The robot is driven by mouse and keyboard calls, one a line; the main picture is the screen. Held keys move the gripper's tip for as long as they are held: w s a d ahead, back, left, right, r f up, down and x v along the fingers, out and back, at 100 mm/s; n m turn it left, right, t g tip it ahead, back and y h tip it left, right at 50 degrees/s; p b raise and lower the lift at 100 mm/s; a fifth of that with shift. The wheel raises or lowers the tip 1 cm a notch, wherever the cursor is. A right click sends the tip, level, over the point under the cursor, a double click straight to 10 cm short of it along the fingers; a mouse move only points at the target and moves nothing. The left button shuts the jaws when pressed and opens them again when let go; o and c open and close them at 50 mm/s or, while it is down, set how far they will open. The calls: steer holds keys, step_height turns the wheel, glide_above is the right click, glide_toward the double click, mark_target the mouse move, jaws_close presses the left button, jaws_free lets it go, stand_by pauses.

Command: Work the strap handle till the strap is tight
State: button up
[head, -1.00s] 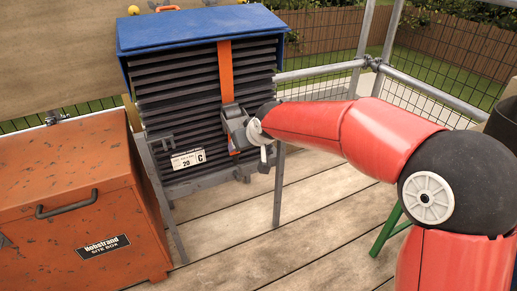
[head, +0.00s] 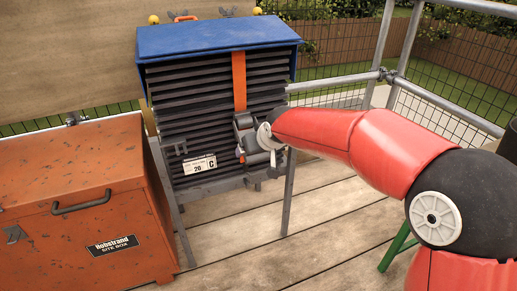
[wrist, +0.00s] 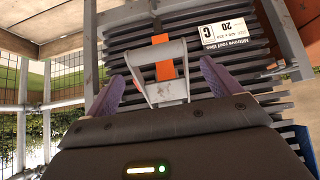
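An orange strap (head: 239,80) runs down the front of a stack of dark roof tiles (head: 205,108) under a blue cover. Its grey metal handle (wrist: 165,88) shows in the wrist view, between my gripper's two purple fingers. My gripper (wrist: 166,88) is open, with a visible gap between each finger and the handle's sides. In the head view my gripper (head: 262,146) is at the ratchet (head: 244,128) on the stack's front, and my wrist partly hides it. How tight the strap is cannot be told.
A white label (head: 199,165) marked 20 C is on the stack, left of the ratchet. An orange site box (head: 75,180) stands at the left. Metal guard rails (head: 440,90) run behind and to the right.

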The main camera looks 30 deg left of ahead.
steer(key=shift+o, duration=0.3)
steer(key=v, duration=0.7)
steer(key=shift+s+d+r, duration=0.15)
steer(key=shift+s+r, duration=0.05)
steer(key=shift+r, duration=0.05)
steer(key=s+d+r+m+t+h, duration=0.1)
steer(key=s+d+m+h, duration=0.15)
steer(key=d, duration=1.15)
steer(key=s+d+r+m+h, duration=0.1)
steer(key=s+d+m+h, duration=0.2)
steer(key=d, duration=1)
steer(key=s+d+f+m, duration=0.2)
steer(key=s+d, duration=0.5)
steer(key=s+d+f+m, duration=0.2)
steer(key=s+d+f, duration=0.1)
steer(key=s+d, duration=0.4)
steer(key=shift+s+d+f+g+h, duration=0.2)
steer(key=shift+s+d+g+h, duration=0.1)
steer(key=shift+s+g+h, duration=0.25)
steer(key=shift+m, duration=0.25)
